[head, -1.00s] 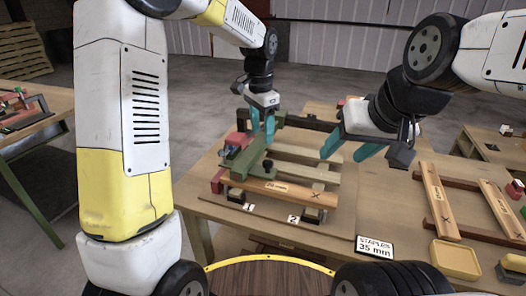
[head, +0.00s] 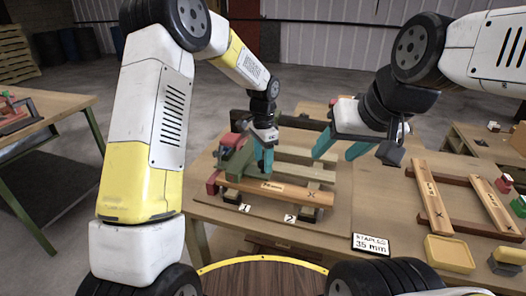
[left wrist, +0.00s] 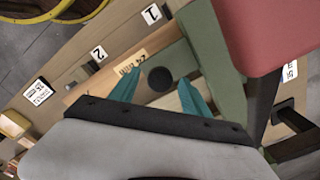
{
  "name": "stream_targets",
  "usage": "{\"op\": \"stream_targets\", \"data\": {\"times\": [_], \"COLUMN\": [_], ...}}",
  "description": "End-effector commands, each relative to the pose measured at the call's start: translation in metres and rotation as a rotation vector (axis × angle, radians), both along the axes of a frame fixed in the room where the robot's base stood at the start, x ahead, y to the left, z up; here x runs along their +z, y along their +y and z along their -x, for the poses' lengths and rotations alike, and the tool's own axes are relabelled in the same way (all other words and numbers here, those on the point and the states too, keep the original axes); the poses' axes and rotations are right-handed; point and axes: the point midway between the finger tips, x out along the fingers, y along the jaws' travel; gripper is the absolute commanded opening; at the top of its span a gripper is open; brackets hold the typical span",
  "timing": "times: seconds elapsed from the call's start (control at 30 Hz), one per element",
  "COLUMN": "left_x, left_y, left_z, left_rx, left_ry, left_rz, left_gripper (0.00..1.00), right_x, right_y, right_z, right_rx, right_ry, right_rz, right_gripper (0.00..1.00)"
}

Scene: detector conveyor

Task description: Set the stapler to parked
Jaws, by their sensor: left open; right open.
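The stapler (head: 236,158), a green body with red parts, stands at the left end of a pallet-like wooden frame in the head view. In the left wrist view, its green body (left wrist: 214,40) and a large red block (left wrist: 270,30) fill the upper right. My left gripper (head: 265,162) is open beside the stapler, pointing down. In the left wrist view, a round black knob (left wrist: 161,79) shows between the left gripper's teal fingers; I cannot tell whether they touch it. My right gripper (head: 339,149) is open and empty, right of the frame.
The wooden frame's front board (head: 275,190) carries a cross, behind tags 1 (head: 244,208) and 2 (head: 289,217). A "STAPLES 35 mm" sign (head: 372,245) and a yellow tray (head: 449,253) are at the front. Another wooden frame (head: 431,198) lies at the right.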

Motion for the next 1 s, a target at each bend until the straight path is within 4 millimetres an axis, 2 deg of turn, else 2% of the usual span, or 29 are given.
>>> {"op": "stream_targets", "data": {"times": [0.17,0.27,0.47,1.0], "left_x": [-0.0002,0.0,0.0001,0.0005], "left_y": [0.0001,0.0001,0.0001,0.0], "left_z": [0.0,0.0,-0.0002,-0.0003], "left_rx": [0.0,0.0,0.0,0.0], "left_ry": [0.0,0.0,0.0,-0.001], "left_rz": [0.0,0.0,0.0,0.0], "left_gripper": [0.55,0.4,0.0,0.0], "right_x": [0.0,0.0,0.0,0.0], "right_y": [0.0,0.0,0.0,0.0], "right_z": [0.0,0.0,0.0,0.0], "right_rx": [0.0,0.0,0.0,0.0], "right_ry": [0.0,0.0,0.0,0.0], "right_rz": [0.0,0.0,0.0,0.0], "right_gripper": [0.55,0.55,0.55,0.55]}}
